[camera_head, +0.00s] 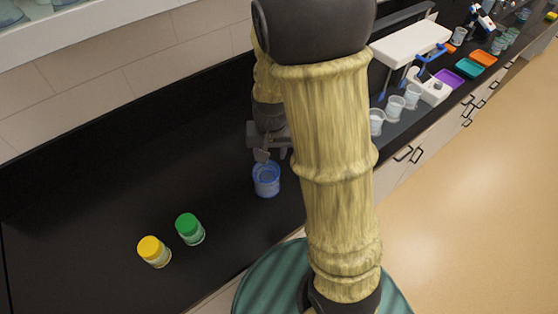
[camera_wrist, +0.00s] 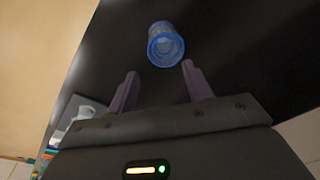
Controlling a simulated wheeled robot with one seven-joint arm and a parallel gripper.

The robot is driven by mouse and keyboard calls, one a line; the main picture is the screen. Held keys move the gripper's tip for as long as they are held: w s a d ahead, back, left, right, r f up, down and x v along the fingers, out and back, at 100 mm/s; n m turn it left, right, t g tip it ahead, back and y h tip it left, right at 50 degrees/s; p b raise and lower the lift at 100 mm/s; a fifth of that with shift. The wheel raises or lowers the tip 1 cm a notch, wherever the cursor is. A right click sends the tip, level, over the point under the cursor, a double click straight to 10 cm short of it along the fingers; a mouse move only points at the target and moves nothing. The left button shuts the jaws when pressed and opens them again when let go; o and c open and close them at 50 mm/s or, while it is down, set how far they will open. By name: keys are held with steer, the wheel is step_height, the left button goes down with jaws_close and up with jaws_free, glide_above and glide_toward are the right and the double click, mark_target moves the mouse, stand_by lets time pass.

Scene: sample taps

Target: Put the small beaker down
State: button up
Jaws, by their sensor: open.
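The small beaker (camera_head: 266,180) is blue and see-through and stands upright on the black counter (camera_head: 110,190). In the wrist view the beaker (camera_wrist: 165,45) is beyond the fingertips, near the top middle, with dark counter around it. My gripper (camera_wrist: 160,74) is open and empty, its two fingers apart and clear of the beaker. In the head view my gripper (camera_head: 263,154) is just behind the beaker's rim, and my arm hides part of the area to its right.
A green-lidded jar (camera_head: 189,228) and a yellow-lidded jar (camera_head: 154,251) stand left of the beaker, nearer the front. Clear beakers (camera_head: 394,108) stand by a white tap stand (camera_head: 410,42) to the right. The counter's left and back are clear.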

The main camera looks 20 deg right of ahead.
steer(key=s+r+n+t, duration=0.1)
steer(key=s+r+n, duration=0.2)
steer(key=s, duration=0.5)
steer(key=shift+s+d+r, duration=0.2)
steer(key=shift+s+r, duration=0.15)
steer(key=shift+r, duration=0.4)
steer(key=b+x, duration=0.3)
steer(key=shift+s+f+b, duration=0.3)
steer(key=shift+s+f, duration=0.05)
steer(key=shift+c, duration=0.2)
